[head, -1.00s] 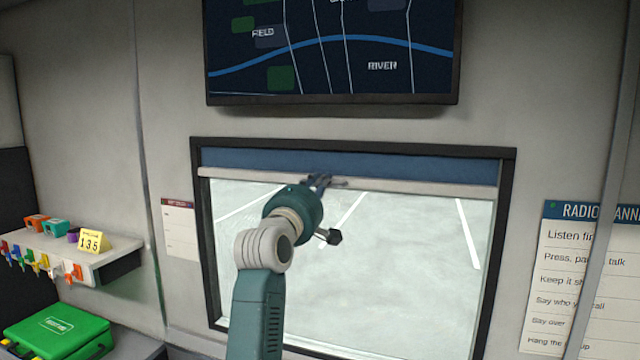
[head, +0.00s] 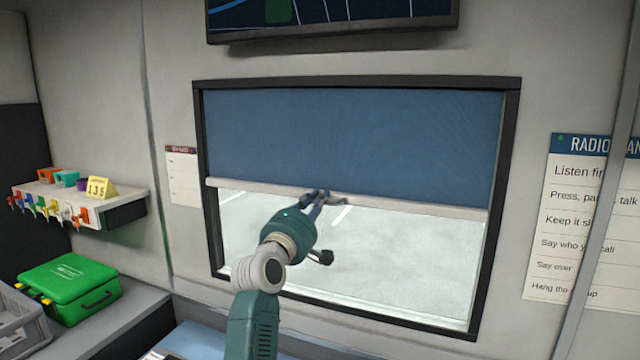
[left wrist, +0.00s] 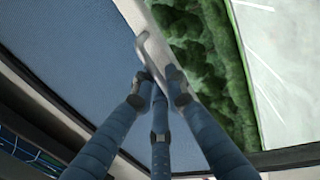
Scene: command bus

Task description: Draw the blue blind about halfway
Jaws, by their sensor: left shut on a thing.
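The blue blind (head: 350,140) hangs in the dark-framed window and covers about the upper half of the opening. Its pale bottom bar (head: 420,206) runs across the window, a little lower at the right in the picture. My left gripper (head: 325,197) is shut on the bar near its middle. In the left wrist view the blue fingers (left wrist: 160,85) close around the pale bar (left wrist: 152,48), with the blind's fabric (left wrist: 75,60) to the left. My right gripper is not in view.
A wall screen (head: 330,18) is above the window. At the left are a small shelf (head: 125,195) with key hooks and a yellow 135 tag, a green case (head: 70,288) and a grey crate (head: 20,325). A radio notice (head: 570,220) and a grey post are at the right.

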